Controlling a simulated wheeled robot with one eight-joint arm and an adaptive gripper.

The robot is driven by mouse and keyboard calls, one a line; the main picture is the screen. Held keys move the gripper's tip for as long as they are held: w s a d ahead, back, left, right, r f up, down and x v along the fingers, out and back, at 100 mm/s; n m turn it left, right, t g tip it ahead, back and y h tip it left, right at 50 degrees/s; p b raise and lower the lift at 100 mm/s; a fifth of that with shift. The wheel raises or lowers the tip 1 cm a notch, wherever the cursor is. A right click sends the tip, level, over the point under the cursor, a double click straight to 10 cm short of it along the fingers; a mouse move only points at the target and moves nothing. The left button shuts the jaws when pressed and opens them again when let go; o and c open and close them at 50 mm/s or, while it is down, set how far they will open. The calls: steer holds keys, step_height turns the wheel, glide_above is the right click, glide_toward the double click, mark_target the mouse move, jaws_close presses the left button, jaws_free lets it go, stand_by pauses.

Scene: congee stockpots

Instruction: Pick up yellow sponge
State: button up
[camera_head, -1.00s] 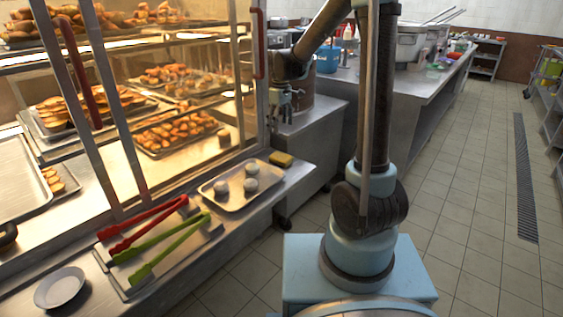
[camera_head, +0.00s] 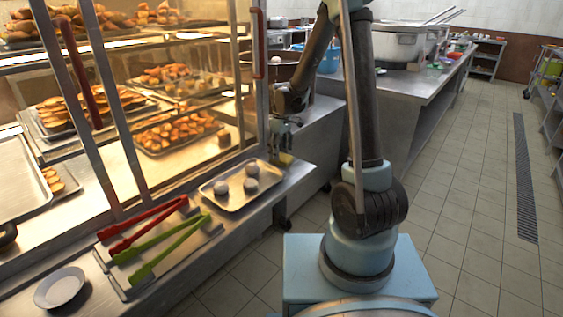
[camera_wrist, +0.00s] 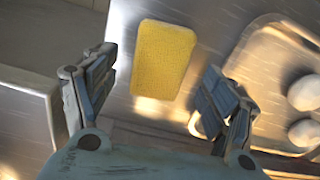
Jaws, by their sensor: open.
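The yellow sponge (camera_wrist: 163,60) lies flat on the metal counter, seen between and beyond my two fingers in the wrist view. In the head view only a small part of the sponge (camera_head: 286,159) shows below my gripper (camera_head: 284,140), at the counter's far end. My gripper (camera_wrist: 160,92) is open and empty, with one finger on each side of the sponge in the picture. The fingers look apart from the sponge; the exact height above it is hard to tell.
A metal tray (camera_head: 208,199) with several round white buns (camera_head: 251,170) stands close beside the sponge. Red tongs (camera_head: 150,222) and green tongs (camera_head: 165,245) lie nearer on the counter. A glass food case (camera_head: 200,60) stands behind.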

mark_target(281, 156)
steer(key=shift+f, duration=1.3)
steer(key=c, duration=1.2)
steer(key=shift+o, duration=0.2)
step_height(281, 156, up, 10)
